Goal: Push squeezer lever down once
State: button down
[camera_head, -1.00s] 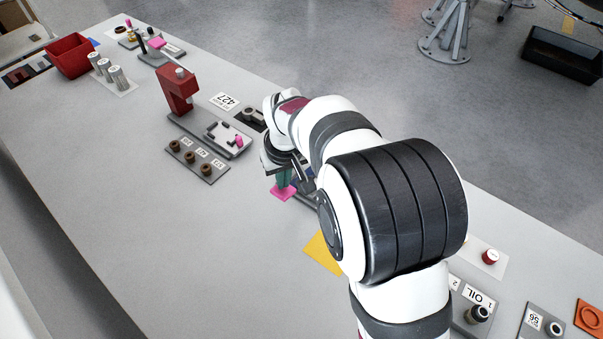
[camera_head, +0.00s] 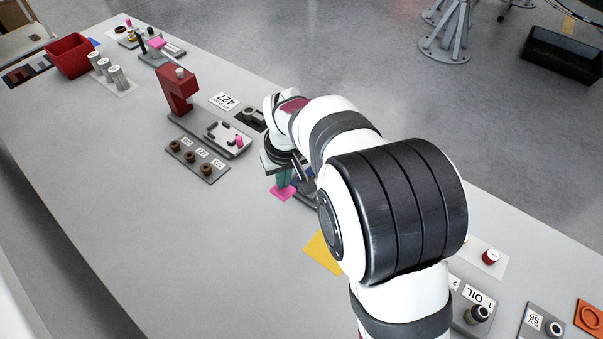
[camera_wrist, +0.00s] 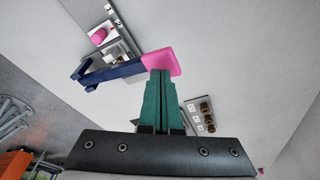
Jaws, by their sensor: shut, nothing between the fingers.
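The squeezer lever shows in the wrist view as a dark blue arm (camera_wrist: 105,72) ending in a flat pink pad (camera_wrist: 162,59). The pink pad also shows in the head view (camera_head: 283,193), below my gripper. My gripper (camera_wrist: 158,74) has its teal fingers shut and empty, with the tips overlapping the near edge of the pad; whether they touch it I cannot tell. In the head view, my gripper (camera_head: 283,183) points down over the pad. The squeezer's grey base (camera_wrist: 118,45) is partly seen in the wrist view, and my arm hides most of it in the head view.
A red press (camera_head: 178,92) and a grey tray with a pink peg (camera_head: 239,141) stand to the left. A grey block with several brown rings (camera_head: 205,168) lies nearby. A yellow sheet (camera_head: 323,253) lies nearer. The left front of the table is clear.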

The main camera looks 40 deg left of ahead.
aim_at(285, 190)
dwell(0.4)
jog(key=shift+s+d+x, duration=0.1)
jog(key=shift+d+x, duration=0.1)
jog(key=shift+x, duration=1)
jog(key=shift+s+d+x, duration=0.15)
jog(key=shift+d+x, duration=0.05)
jog(key=shift+x, duration=0.95)
jog(key=shift+w+a+v, duration=0.15)
jog(key=shift+a+v, duration=0.05)
jog(key=shift+v, duration=1.05)
jog(key=shift+w+a+v, duration=0.1)
jog(key=shift+a+v, duration=0.15)
jog(key=shift+v, duration=1)
jog(key=shift+w+a+v, duration=0.15)
jog(key=shift+a+v, duration=0.05)
jog(key=shift+v, duration=1.05)
jog(key=shift+r, duration=0.2)
